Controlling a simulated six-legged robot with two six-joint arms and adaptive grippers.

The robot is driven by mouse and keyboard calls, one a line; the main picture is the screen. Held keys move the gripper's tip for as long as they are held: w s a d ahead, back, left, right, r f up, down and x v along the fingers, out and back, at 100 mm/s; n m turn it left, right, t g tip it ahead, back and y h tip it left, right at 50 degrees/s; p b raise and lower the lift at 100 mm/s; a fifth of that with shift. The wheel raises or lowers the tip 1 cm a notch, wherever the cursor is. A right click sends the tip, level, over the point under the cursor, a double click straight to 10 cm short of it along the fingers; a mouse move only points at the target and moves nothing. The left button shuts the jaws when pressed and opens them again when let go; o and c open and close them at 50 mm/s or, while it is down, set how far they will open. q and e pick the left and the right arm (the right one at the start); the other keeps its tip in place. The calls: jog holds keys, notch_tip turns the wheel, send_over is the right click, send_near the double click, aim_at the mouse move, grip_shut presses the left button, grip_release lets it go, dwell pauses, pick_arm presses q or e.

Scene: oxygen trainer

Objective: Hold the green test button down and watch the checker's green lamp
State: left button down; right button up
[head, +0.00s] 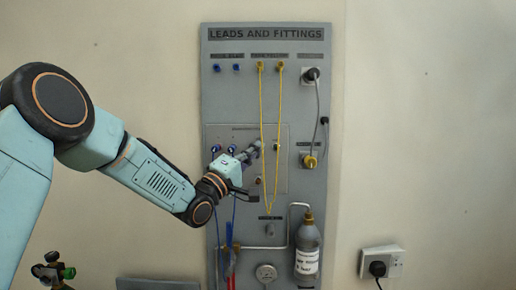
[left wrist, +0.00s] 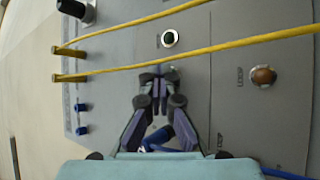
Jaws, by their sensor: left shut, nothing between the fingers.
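My left gripper (head: 255,147) is at the small panel (head: 211,172) on the grey board, fingers shut and empty. In the left wrist view its fingertips (left wrist: 160,74) point at the panel, right beside one yellow lead (left wrist: 220,49). I cannot tell whether they touch the panel. No green button face shows; the fingertips cover that patch of panel. A copper-brown knob (left wrist: 263,76) sits to the right. My right gripper is not in view.
Yellow leads hang in a loop from yellow plugs (head: 260,66) across the panel. Blue plugs (head: 216,68) sit top left. A grey bottle (head: 308,250) and a gauge (head: 266,274) are low on the board. A wall socket (head: 396,262) is at right.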

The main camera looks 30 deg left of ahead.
pick_arm(q)
jog(key=shift+s, duration=0.1)
jog(key=shift+s+d, duration=0.3)
jog(key=shift+s, duration=0.35)
jog(key=shift+s, duration=0.1)
jog(key=s, duration=0.1)
jog(key=s+d, duration=0.1)
jog(key=s, duration=0.1)
jog(key=s+d, duration=0.1)
jog(key=shift+s+d, duration=0.1)
jog(key=shift+s, duration=0.05)
jog(key=shift+f, duration=0.1)
dwell(0.4)
